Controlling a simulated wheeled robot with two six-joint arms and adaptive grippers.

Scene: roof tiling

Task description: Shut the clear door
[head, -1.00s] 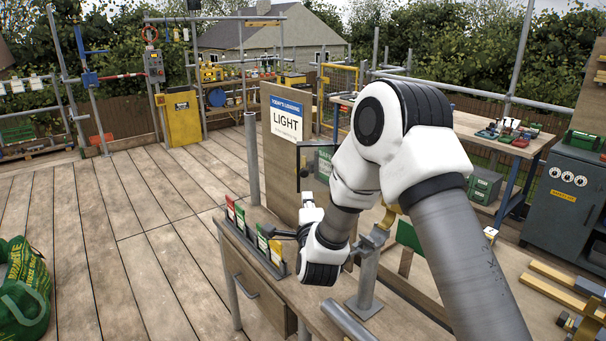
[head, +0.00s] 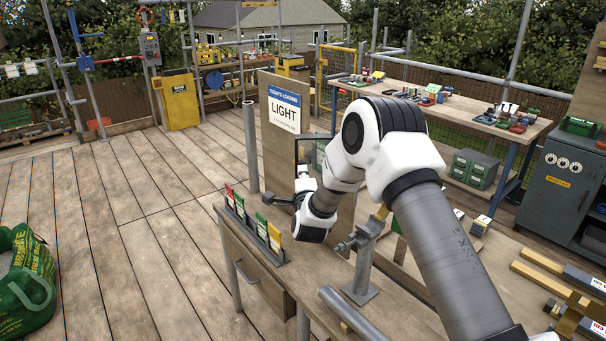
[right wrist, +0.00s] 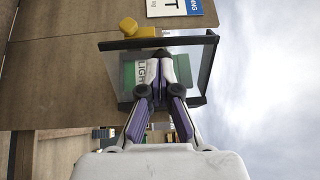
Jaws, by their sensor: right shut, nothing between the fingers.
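The clear door is a see-through panel in a dark frame; in the right wrist view the panel (right wrist: 203,72) stands in front of my fingers' far end. In the head view its dark frame (head: 297,150) shows beside the wooden board, partly hidden by my arm. In the head view the right gripper (head: 303,172) is beside the board. My left gripper is out of view.
The wooden board (head: 263,165) carries a LIGHT sign (head: 285,109). A yellow knob (right wrist: 128,26) sits near the frame. A rack of coloured cards (head: 255,232) and a metal post stand (head: 360,285) are on the bench. A green bag (head: 25,280) lies on the floor.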

